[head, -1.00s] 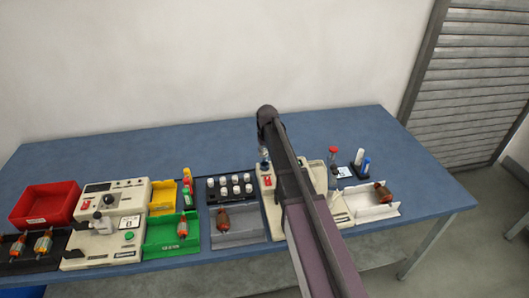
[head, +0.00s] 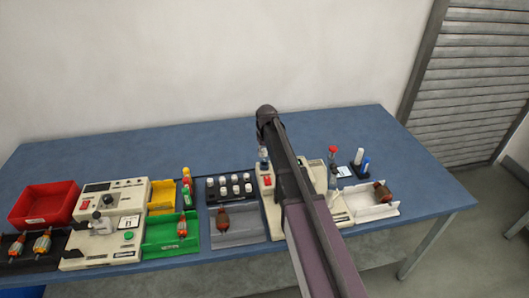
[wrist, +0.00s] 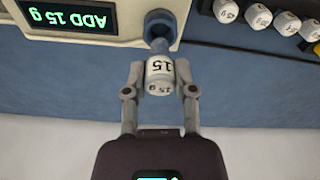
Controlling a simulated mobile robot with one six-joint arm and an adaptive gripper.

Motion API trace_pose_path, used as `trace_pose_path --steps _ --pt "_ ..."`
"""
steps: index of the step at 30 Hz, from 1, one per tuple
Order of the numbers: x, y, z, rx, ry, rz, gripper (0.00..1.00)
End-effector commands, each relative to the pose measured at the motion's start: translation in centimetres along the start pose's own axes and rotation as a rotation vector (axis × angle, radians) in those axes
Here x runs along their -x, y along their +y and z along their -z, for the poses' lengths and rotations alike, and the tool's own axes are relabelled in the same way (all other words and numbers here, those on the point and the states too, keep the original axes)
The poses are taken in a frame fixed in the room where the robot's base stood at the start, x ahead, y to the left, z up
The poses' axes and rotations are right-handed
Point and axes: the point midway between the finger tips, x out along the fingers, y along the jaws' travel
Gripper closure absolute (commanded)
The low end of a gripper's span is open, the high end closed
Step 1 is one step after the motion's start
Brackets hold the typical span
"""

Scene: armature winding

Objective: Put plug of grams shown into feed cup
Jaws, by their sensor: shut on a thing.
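A white plug marked 15 g (wrist: 160,78) is held between the two fingers of my gripper (wrist: 160,85) in the wrist view. The blue feed cup (wrist: 160,22) is just above the plug in that view, on the cream machine. The plug's top end meets the lower part of the cup in the picture; I cannot tell whether they touch. The machine's display (wrist: 70,17) reads ADD 15 g, upside down in this view. In the head view my arm covers much of the cream machine (head: 267,200), and the gripper and plug are not clearly visible.
A black rack (head: 213,198) of white plugs stands left of the machine; several plugs (wrist: 257,17) also show at the upper right in the wrist view. A grey tray (head: 240,238), green bin (head: 160,240) and white tray (head: 360,210) lie around. The table's back is clear.

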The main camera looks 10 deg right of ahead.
Motion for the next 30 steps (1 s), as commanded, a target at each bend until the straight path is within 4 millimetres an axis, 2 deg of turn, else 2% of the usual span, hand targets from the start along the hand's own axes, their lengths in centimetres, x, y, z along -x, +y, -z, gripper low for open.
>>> trace_pose_path --steps 30 --pt "-0.9 -0.07 -0.1 0.001 0.0 0.0 0.91"
